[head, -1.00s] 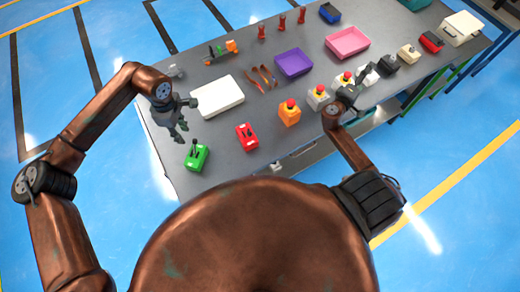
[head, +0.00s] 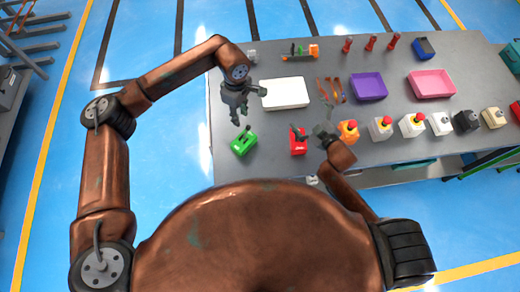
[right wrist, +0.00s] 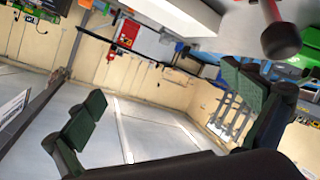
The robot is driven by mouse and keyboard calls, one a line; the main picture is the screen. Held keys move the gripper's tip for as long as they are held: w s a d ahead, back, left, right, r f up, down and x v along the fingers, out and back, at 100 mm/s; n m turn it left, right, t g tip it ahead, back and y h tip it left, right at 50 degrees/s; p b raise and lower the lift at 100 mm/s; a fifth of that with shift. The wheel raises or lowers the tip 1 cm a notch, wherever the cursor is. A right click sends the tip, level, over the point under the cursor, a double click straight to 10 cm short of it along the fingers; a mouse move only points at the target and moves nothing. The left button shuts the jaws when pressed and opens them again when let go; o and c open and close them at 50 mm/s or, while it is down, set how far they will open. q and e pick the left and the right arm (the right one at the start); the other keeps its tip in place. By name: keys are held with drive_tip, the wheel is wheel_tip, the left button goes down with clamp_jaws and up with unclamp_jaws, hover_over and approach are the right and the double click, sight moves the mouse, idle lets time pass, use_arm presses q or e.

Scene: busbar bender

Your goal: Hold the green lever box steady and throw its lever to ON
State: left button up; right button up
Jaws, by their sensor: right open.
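The green lever box (head: 244,145) sits upright near the front left of the grey table, with a dark lever on top. My left gripper (head: 250,106) is above and behind it, empty, its fingers apart. No contact with the box shows. My right gripper (head: 322,132) is low over the table's front, to the right of the red lever box (head: 298,146) and well right of the green one. The right wrist view shows its two green-padded fingers (right wrist: 165,105) wide apart with nothing between them. Which way the green box's lever is set is too small to tell.
The orange button box (head: 348,130) stands close beside my right gripper, with several more boxes in a row to its right. A white tray (head: 284,93) and a purple tray (head: 369,87) lie behind. The table between the green and red boxes is clear.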

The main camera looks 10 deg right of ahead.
drive_tip(key=s+a+f+g+y, duration=0.25)
drive_tip(key=a+f, duration=0.25)
drive_tip(key=a, duration=0.3)
drive_tip(key=m+g+y, duration=0.2)
drive_tip(key=y, duration=0.1)
approach(250, 145)
drive_tip(key=x, duration=0.4)
drive_tip(key=shift+w+a+r, duration=0.1)
drive_tip(key=shift+w+r, duration=0.05)
drive_tip(key=shift+a, duration=0.3)
drive_tip(key=x, duration=0.7)
drive_tip(key=shift+w+a+f, duration=0.1)
drive_tip(key=shift+w+f, duration=0.05)
drive_tip(key=shift+f, duration=0.1)
drive_tip(key=c, duration=1.4)
drive_tip(key=o, duration=1.1)
drive_tip(key=shift+c, duration=0.2)
